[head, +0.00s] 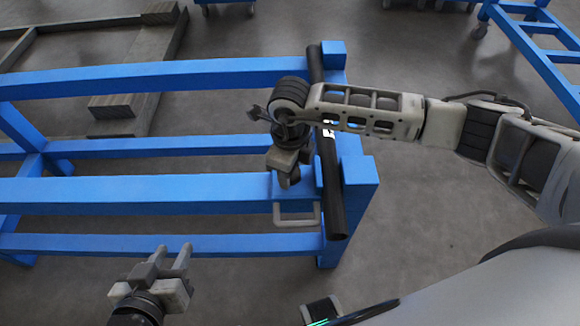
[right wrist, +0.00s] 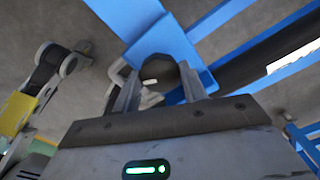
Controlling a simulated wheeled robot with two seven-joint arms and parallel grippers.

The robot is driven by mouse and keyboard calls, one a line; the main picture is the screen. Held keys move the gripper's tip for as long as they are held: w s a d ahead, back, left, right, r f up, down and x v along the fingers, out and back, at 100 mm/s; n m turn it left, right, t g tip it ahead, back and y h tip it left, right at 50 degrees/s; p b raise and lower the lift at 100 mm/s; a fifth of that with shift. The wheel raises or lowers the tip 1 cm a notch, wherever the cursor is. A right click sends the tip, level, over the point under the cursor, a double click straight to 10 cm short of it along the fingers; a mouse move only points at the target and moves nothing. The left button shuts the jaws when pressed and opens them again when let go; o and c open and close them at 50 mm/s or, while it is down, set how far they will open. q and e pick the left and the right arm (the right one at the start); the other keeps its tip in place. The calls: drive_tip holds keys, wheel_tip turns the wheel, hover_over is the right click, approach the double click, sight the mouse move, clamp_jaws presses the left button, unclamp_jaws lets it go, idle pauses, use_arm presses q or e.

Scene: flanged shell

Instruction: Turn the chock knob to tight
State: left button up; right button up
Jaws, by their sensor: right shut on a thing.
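The chock knob (right wrist: 160,72) is a dark round piece against a blue block (right wrist: 160,42) in the right wrist view. My right gripper (right wrist: 158,92) has a finger on each side of it and is shut on it. In the head view my right gripper (head: 288,178) points down at the blue block (head: 308,190) on the frame's right end, and it hides the knob there. Which way the knob is set cannot be told. My left gripper (head: 174,256) is open and empty at the lower left, apart from the frame.
A blue frame (head: 160,195) with long rails spans the left. A dark tube (head: 331,190) lies across its right end, close beside my right gripper. A grey U-shaped handle (head: 297,222) sticks out below the block.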

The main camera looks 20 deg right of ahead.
drive_tip(key=m, duration=0.5)
drive_tip(key=shift+r+m, duration=0.1)
drive_tip(key=shift+m, duration=0.2)
drive_tip(key=shift+m+p, duration=0.6)
drive_tip(key=shift+m, duration=1.6)
drive_tip(key=o, duration=1)
drive_tip(key=shift+c, duration=0.2)
wheel_tip(320, 180, up, 16)
